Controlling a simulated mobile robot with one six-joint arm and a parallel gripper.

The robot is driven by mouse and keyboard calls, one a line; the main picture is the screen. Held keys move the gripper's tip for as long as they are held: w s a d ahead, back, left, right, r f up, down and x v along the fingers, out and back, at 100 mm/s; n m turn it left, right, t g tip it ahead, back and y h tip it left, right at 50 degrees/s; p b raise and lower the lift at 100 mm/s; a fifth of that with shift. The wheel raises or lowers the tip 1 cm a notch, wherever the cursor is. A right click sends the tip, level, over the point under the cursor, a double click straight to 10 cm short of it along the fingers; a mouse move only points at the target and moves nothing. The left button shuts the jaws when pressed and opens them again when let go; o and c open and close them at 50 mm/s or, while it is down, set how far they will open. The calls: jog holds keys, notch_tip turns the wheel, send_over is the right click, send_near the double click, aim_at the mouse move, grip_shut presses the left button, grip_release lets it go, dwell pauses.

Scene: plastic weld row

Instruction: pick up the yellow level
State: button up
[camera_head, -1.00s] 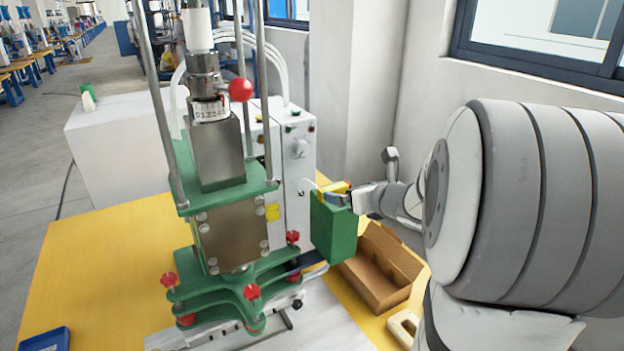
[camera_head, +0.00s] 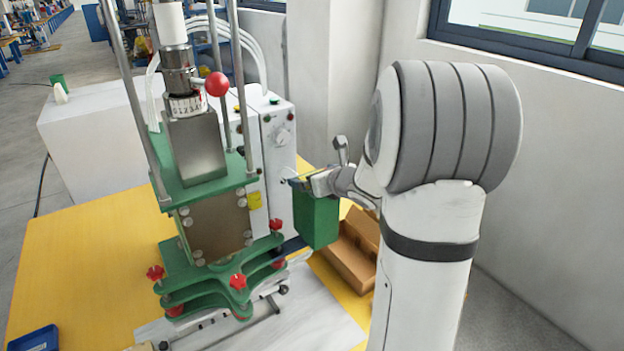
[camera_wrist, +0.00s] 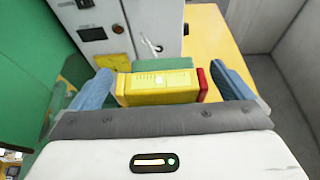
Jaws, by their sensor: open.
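The yellow level (camera_wrist: 158,88) lies crosswise in the middle of the wrist view, with a red end on its right. It appears to rest on top of a green block (camera_head: 316,222). My gripper (camera_wrist: 161,72) is open, with one blue finger on each side of the level. The left finger is very close to the level's yellow end; a small gap shows at the red end. In the head view my gripper (camera_head: 297,183) is over the green block's top, and the level is mostly hidden there.
A green press (camera_head: 215,225) with red knobs stands just left of my gripper. A white control cabinet (camera_head: 272,140) is behind it. A cardboard box (camera_head: 350,255) sits right of the green block on the yellow table (camera_head: 80,245). A blue tray (camera_head: 35,340) is at front left.

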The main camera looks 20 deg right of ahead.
jog(key=shift+c, duration=0.4)
jog(key=c, duration=1)
jog(key=shift+o, duration=0.2)
